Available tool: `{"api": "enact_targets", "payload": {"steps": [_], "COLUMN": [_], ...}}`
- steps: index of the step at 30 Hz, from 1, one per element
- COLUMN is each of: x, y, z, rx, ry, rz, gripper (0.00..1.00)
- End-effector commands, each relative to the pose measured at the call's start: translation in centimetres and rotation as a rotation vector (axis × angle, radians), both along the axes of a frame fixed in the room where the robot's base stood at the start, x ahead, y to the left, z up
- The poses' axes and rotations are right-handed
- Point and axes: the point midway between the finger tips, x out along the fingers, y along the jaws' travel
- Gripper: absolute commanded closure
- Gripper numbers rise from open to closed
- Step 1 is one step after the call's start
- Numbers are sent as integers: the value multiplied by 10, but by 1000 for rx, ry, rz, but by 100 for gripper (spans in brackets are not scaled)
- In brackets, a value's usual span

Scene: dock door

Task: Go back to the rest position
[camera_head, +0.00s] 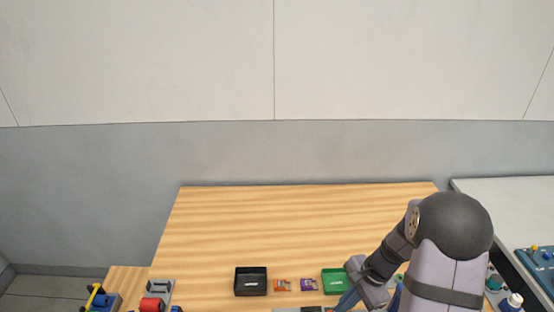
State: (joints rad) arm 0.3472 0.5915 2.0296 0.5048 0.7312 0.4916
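My arm comes up from the lower right in the head view and bends down over the right part of the wooden table (300,215). My gripper (347,300) is low, near the bottom edge of the view, just in front of a green tray (327,274) whose right part my wrist overlaps. Only a blue-grey piece of the gripper shows, so its opening and anything in it cannot be made out.
A black tray (237,282), an orange packet (282,286) and a purple packet (309,284) lie left of the green tray. A grey device with a red roll (152,304) is at front left. A grey counter (500,200) stands at right. The table's back is clear.

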Motion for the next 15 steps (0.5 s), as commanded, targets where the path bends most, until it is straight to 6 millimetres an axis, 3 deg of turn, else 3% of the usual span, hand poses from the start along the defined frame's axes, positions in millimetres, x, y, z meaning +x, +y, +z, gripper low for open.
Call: {"api": "enact_targets", "payload": {"steps": [6, 9, 15], "x": [-67, -102, -141], "y": [-2, -5, -4], "z": [-16, -10, 4], "rx": [-8, -15, -59], "ry": [28, 33, 17], "rz": [399, 598, 888], "gripper": [100, 100, 100]}}
